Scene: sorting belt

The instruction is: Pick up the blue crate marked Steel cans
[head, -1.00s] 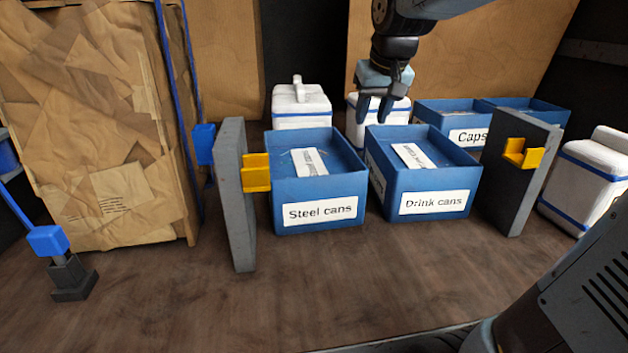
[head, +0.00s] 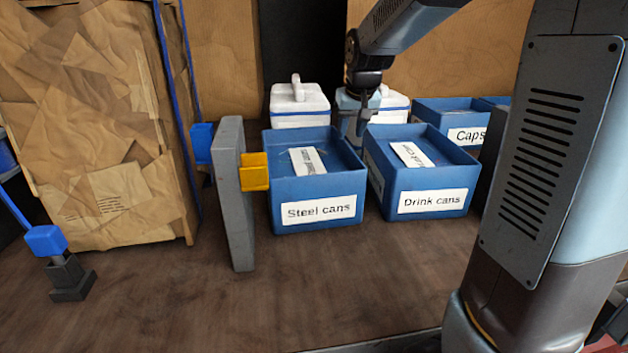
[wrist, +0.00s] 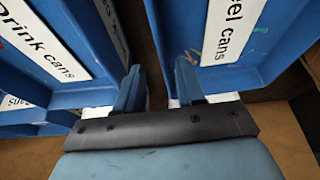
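The blue crate marked Steel cans (head: 316,185) stands on the brown floor left of centre in the head view, its label facing me and a second label inside. It also shows at the right of the wrist view (wrist: 270,55). My gripper (head: 358,145) hangs by the crate's right rear side, near the gap to the Drink cans crate. In the wrist view my two fingers (wrist: 158,92) are apart with nothing clearly held. One finger is close to the Steel cans crate's wall; I cannot tell whether the wall is between them.
The blue Drink cans crate (head: 424,180) stands close on the right. White boxes with blue bands (head: 300,103) stand behind. A grey post (head: 232,190) with a yellow bracket (head: 254,171) is at the left. The floor in front is clear.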

